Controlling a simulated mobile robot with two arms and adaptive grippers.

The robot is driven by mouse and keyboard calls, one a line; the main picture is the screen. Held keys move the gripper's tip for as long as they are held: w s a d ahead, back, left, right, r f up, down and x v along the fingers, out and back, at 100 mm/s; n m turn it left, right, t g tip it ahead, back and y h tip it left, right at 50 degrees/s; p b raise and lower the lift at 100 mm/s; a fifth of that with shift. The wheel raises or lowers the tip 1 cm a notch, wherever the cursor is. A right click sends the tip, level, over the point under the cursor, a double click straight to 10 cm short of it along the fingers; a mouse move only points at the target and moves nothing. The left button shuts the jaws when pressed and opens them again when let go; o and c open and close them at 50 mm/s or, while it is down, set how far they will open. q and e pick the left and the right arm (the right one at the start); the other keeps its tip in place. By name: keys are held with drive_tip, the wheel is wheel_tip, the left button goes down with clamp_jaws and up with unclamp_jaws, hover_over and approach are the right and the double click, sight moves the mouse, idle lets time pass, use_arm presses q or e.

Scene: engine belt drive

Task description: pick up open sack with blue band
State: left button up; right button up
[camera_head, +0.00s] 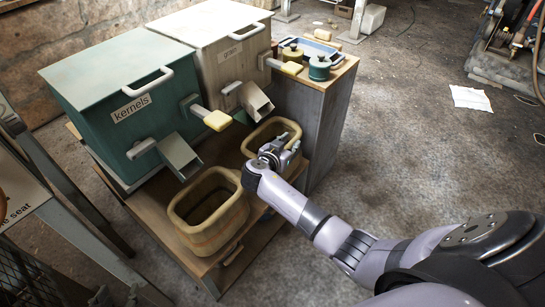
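Two open, tan, square-mouthed sacks stand on a low wooden shelf below two bins. The front sack (209,221) is fully in view, with a dark opening and a yellowish band. The rear sack (252,139) is partly hidden by my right gripper (283,146), which is at its near rim. I cannot tell whether they touch. I cannot make out a blue band on either sack. My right arm comes in from the lower right. The gripper's fingers are too small and overlapped to tell if they are open or shut. My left gripper is not in view.
A metal frame (75,225) stands left. Concrete floor on the right is mostly free.

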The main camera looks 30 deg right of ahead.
clamp_jaws()
idle(0.3)
idle(0.4)
